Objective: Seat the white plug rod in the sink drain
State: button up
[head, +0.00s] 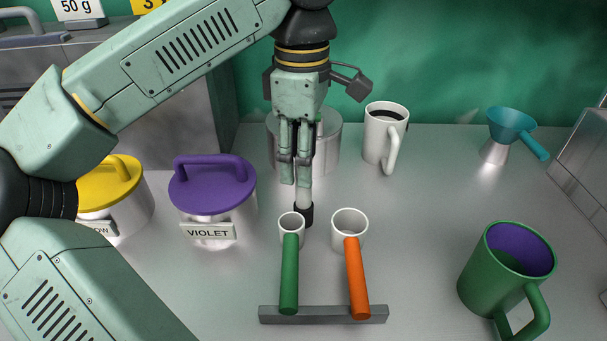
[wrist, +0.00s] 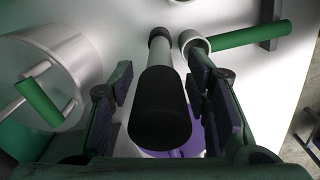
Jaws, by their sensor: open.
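The white plug rod (head: 304,190) stands upright on the grey worktop below my gripper (head: 295,180). Its black lower end (head: 307,215) touches or nearly touches the surface. In the wrist view the rod's white shaft (wrist: 166,62) runs down from a thick black top (wrist: 160,110) to a black foot (wrist: 158,36). My gripper also shows in the wrist view (wrist: 158,80), open, with one finger on each side of the rod. Gaps show between the pads and the rod. My fingers hide the rod's upper part in the head view. I cannot make out a sink drain.
Green-handled (head: 289,275) and orange-handled (head: 356,280) dippers lean on a grey bar (head: 322,314), close in front of the rod. A metal pot (head: 328,150) stands behind my gripper. Violet (head: 211,185) and yellow (head: 108,185) lidded pots are left; mugs (head: 380,135) (head: 487,285) and a teal funnel (head: 511,124) right.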

jog(key=shift+f, duration=0.25)
jog(key=shift+c, duration=0.6)
grip_shut()
